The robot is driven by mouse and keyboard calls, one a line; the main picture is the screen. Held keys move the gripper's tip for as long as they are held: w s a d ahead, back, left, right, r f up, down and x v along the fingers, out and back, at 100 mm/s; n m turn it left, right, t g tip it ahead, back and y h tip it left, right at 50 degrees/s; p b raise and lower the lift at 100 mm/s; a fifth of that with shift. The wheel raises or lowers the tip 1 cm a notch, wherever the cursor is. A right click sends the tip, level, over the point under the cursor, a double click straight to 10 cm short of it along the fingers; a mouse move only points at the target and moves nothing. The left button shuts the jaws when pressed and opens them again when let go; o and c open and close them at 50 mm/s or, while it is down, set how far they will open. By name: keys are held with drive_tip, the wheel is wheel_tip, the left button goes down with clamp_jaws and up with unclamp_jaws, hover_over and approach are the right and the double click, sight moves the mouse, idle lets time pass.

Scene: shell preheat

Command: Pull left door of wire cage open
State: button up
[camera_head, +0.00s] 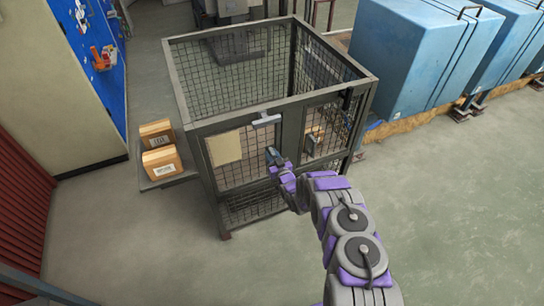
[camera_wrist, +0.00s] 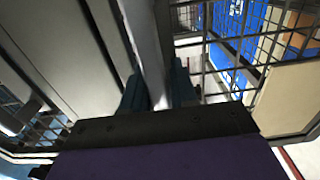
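The wire cage (camera_head: 184,97) stands on the floor in the middle of the head view, with a dark grey frame and mesh walls. Its left door (camera_head: 238,173) carries a tan sheet (camera_head: 223,148) and looks closed or nearly so. A light grey latch piece (camera_head: 266,120) sits at the door's top right. My gripper (camera_head: 272,155) is at the door's right edge, below that piece. In the wrist view, the dark fingers of my gripper (camera_wrist: 158,92) lie on either side of a grey upright bar (camera_wrist: 147,45). Whether they press on it is unclear.
Two cardboard boxes (camera_head: 160,149) sit on a low platform left of the cage. Blue machines (camera_head: 405,50) stand at the back right. A blue pegboard wall (camera_head: 103,60) is at the left. The floor (camera_head: 150,240) in front of the cage is clear.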

clamp_jaws()
idle(0.4)
